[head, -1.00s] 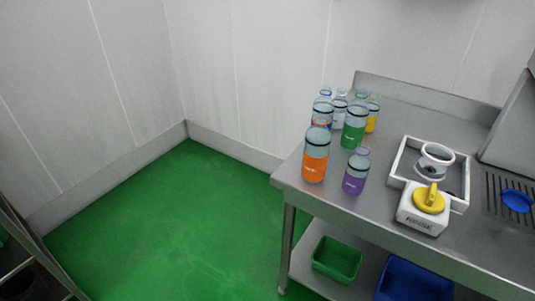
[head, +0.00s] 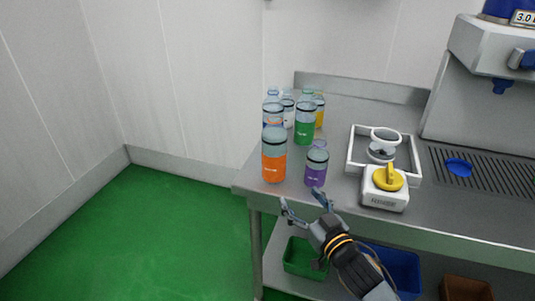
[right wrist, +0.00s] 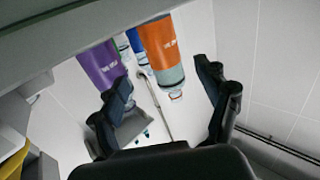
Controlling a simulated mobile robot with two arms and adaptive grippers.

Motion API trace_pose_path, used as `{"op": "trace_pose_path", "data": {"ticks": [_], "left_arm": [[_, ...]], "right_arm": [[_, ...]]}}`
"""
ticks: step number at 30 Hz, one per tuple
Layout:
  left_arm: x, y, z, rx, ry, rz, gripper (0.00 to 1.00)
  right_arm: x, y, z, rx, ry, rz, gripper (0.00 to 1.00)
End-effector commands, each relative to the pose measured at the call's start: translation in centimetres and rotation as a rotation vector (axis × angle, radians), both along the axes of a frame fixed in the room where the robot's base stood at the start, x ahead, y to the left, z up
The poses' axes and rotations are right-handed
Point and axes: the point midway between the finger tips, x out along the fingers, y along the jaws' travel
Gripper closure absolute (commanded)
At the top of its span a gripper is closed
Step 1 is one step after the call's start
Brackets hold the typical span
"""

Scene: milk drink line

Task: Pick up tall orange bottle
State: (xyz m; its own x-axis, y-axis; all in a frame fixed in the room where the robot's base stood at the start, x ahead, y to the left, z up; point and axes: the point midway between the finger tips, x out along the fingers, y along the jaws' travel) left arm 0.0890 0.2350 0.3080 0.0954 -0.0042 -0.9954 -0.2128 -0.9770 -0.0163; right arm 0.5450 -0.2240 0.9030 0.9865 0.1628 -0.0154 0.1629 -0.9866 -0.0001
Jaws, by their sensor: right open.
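The tall orange bottle (head: 274,162) stands upright at the front left corner of the steel table, with an orange label and a clear upper part. It also shows in the right wrist view (right wrist: 160,42), upside down, between and beyond the fingers. My right gripper (head: 303,203) is open and empty in front of the table edge, below and slightly right of the orange bottle, not touching it. The purple bottle (head: 316,168) stands just right of the orange one and shows in the right wrist view (right wrist: 101,66). My left gripper is not in view.
Behind stand a green bottle (head: 305,126), a yellow one (head: 320,112) and others. A white tray (head: 353,160) and a white box with a yellow knob (head: 385,188) are to the right. Green (head: 300,258) and blue bins sit on the lower shelf. Floor at left is clear.

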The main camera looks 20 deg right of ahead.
Motion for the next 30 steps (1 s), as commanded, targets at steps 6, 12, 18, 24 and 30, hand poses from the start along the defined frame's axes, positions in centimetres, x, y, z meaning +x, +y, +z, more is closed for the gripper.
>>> {"op": "trace_pose_path", "data": {"ticks": [6, 12, 18, 24, 30], "left_arm": [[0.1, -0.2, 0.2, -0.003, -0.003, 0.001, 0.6], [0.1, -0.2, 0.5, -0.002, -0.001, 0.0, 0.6], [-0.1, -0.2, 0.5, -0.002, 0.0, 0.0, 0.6], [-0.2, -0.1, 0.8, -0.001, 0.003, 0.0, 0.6], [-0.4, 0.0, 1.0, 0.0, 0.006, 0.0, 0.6]], "right_arm": [[2.4, 0.4, 0.6, 0.003, -0.02, 0.01, 0.24], [6.3, 1.1, 0.5, 0.002, -0.019, 0.009, 0.24], [8.5, 1.5, 0.3, 0.002, -0.017, 0.01, 0.24], [10.1, 1.6, 0.5, 0.003, -0.017, 0.009, 0.24], [13.0, 1.9, 0.3, 0.002, -0.017, 0.009, 0.24]]}}
